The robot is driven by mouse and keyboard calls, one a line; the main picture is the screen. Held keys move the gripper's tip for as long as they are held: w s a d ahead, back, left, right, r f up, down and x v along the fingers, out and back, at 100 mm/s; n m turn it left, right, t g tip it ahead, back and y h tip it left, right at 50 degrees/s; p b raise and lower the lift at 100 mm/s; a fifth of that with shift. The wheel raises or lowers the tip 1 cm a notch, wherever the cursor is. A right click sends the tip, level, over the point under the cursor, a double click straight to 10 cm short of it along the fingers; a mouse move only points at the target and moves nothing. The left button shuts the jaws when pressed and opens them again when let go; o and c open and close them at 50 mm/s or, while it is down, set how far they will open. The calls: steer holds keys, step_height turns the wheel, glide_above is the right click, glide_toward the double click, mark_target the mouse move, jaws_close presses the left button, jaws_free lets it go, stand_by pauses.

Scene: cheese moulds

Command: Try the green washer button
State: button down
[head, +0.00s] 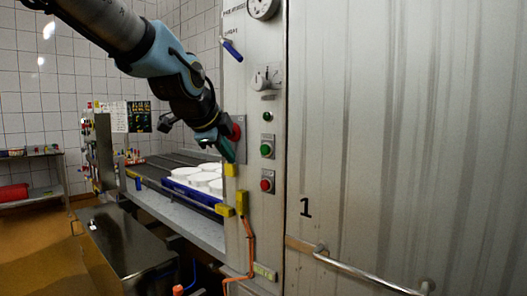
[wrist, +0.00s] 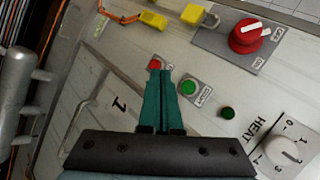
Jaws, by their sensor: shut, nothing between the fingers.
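The green button (head: 265,150) sits on a small grey plate on the metal cabinet's front panel. It also shows in the wrist view (wrist: 188,87), just right of my fingers. A red button (head: 266,185) is below it in the head view and lies by my fingertips in the wrist view (wrist: 154,65). A smaller dark green round piece (head: 267,116) is above the green button. My gripper (head: 229,154) has teal fingers shut together and empty, left of the green button. In the wrist view, my fingertips (wrist: 160,70) appear between the two buttons; contact cannot be told.
A red rotary switch (wrist: 248,37) and a white HEAT knob (wrist: 284,151) stick out from the panel. A door with a bar handle (head: 360,274) is at right. White moulds (head: 200,178) stand in a blue tray behind the gripper.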

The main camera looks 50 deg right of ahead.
steer(key=shift+d, duration=0.1)
glide_toward(263, 155)
step_height(263, 155, down, 4)
steer(key=w, duration=0.2)
steer(key=shift+s+d+f, duration=0.1)
steer(key=shift+d, duration=1.25)
stand_by(0.8)
steer(key=shift+d, duration=0.4)
steer(key=shift+d+p, duration=0.4)
steer(key=shift+d, duration=0.1)
stand_by(0.6)
steer(key=shift+a, duration=0.9)
steer(key=shift+a, duration=0.1)
